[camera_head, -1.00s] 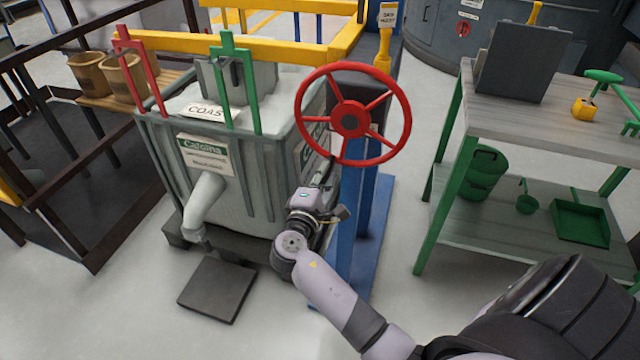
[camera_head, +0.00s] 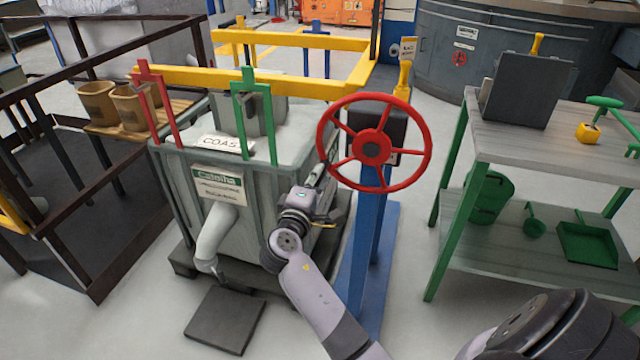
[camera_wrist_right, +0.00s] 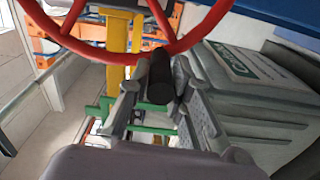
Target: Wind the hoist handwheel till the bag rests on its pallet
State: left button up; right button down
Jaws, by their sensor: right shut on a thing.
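The red hoist handwheel (camera_head: 420,150) stands on a blue post in the head view. My right gripper (camera_head: 324,172) is at the lower left of its rim. In the right wrist view my right gripper (camera_wrist_right: 156,98) is shut on the wheel's black handle (camera_wrist_right: 160,76), with the red rim (camera_wrist_right: 112,54) just beyond. The grey bag (camera_head: 180,185), with a white and green label, is left of the wheel under yellow beams. Its dark pallet (camera_head: 180,262) shows at its base; I cannot tell whether they touch. My left gripper is not in view.
A bench (camera_head: 510,125) with a green frame stands at the right. A dark plate (camera_head: 225,320) lies on the floor in front of the bag. Dark railings (camera_head: 85,215) and brown buckets (camera_head: 130,107) are at the left. Yellow beams (camera_head: 250,82) cross above the bag.

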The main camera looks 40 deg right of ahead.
jog(key=shift+w+a+r, duration=0.15)
jog(key=shift+r, duration=0.2)
jog(key=c, duration=1.4)
grip_release()
jog(key=shift+f, duration=0.1)
jog(key=shift+c, duration=0.2)
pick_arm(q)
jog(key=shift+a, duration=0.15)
pick_arm(e)
jog(key=v, duration=1.2)
